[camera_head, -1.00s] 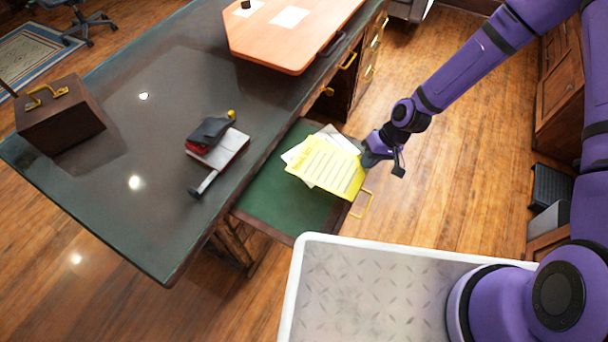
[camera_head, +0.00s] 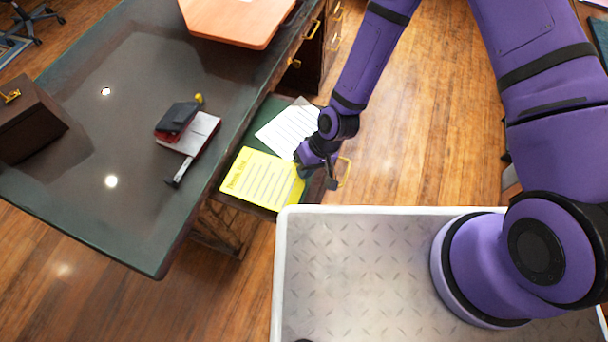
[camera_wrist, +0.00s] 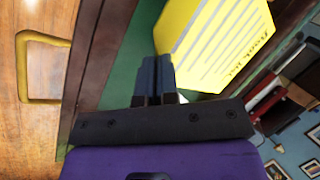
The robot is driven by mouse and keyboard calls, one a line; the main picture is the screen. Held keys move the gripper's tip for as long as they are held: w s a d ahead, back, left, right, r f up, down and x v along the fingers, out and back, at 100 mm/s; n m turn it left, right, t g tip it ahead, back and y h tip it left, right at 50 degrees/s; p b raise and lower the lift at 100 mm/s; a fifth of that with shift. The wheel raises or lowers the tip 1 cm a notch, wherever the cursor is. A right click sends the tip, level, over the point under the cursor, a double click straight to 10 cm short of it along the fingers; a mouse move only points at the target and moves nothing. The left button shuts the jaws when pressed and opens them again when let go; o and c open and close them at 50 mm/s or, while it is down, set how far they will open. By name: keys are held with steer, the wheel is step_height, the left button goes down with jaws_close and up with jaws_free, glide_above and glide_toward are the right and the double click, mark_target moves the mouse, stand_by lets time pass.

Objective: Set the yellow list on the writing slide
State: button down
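The yellow list (camera_head: 262,179) is a sheet with printed lines. It is over the near part of the green writing slide (camera_head: 266,112), which is pulled out from the desk and has a brass handle. My gripper (camera_head: 303,170) is at the list's right edge. In the wrist view, my gripper's fingers (camera_wrist: 155,72) are close together at a corner of the yellow list (camera_wrist: 215,45), with green slide surface (camera_wrist: 125,70) beside it. I cannot tell whether the list lies flat on the slide or is slightly above it.
White paper (camera_head: 287,131) lies on the slide behind the list. The dark desk top (camera_head: 100,140) holds a black and red item (camera_head: 178,118), a white book (camera_head: 200,132), a brown box (camera_head: 28,125) and a wooden board (camera_head: 240,20). The brass handle (camera_head: 344,172) sticks out beside my gripper.

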steer(key=shift+s+a+f, duration=0.15)
steer(key=shift+s+f, duration=0.1)
steer(key=shift+f, duration=1.55)
steer(key=c, duration=1.4)
jaws_free()
steer(key=v, duration=1.2)
